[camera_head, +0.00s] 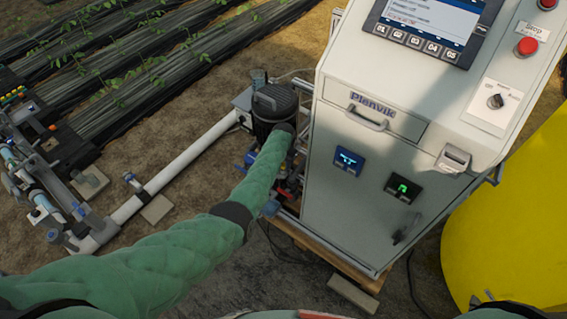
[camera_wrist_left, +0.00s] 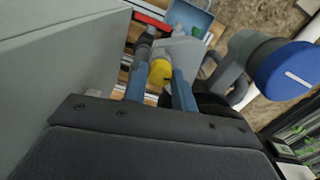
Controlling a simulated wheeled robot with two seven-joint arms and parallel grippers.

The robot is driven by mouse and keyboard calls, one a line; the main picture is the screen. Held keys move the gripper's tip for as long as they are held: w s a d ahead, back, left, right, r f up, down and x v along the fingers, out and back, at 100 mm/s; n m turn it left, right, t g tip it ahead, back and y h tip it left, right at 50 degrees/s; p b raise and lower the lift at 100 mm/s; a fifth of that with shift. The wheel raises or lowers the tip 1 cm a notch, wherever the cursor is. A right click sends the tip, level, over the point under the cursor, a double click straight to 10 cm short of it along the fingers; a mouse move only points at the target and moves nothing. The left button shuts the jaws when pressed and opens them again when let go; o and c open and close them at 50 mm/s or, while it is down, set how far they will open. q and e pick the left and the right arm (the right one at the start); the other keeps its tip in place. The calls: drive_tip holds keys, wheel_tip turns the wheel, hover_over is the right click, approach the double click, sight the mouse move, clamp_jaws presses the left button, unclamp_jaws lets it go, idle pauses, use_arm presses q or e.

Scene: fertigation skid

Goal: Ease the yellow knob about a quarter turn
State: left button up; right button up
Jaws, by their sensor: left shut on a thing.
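The yellow knob (camera_wrist_left: 159,71) shows in the left wrist view, on a grey fitting (camera_wrist_left: 178,50). My left gripper (camera_wrist_left: 160,82) has its two blue-grey fingers on either side of the knob and is shut on it. Part of the knob is hidden by the fingers and the fitting. In the head view my left arm reaches to the pipework beside the cabinet, and the arm hides the knob and the fingers. My right gripper is not in view.
The cabinet (camera_head: 340,200) stands close to the right of my left arm; its wall also shows in the left wrist view (camera_wrist_left: 60,70). A blue round handle (camera_wrist_left: 285,70) is close on the other side. A black canister (camera_head: 274,105) stands behind my wrist. A yellow tank (camera_head: 510,220) stands at right.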

use_arm(q)
drive_tip(key=shift+n, duration=0.3)
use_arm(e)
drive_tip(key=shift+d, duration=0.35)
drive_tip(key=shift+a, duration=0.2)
use_arm(q)
drive_tip(key=o, duration=0.7)
drive_tip(key=shift+c, duration=0.2)
drive_tip(key=o, duration=0.3)
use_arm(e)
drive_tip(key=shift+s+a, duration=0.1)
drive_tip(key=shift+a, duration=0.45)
use_arm(q)
drive_tip(key=shift+r, duration=0.1)
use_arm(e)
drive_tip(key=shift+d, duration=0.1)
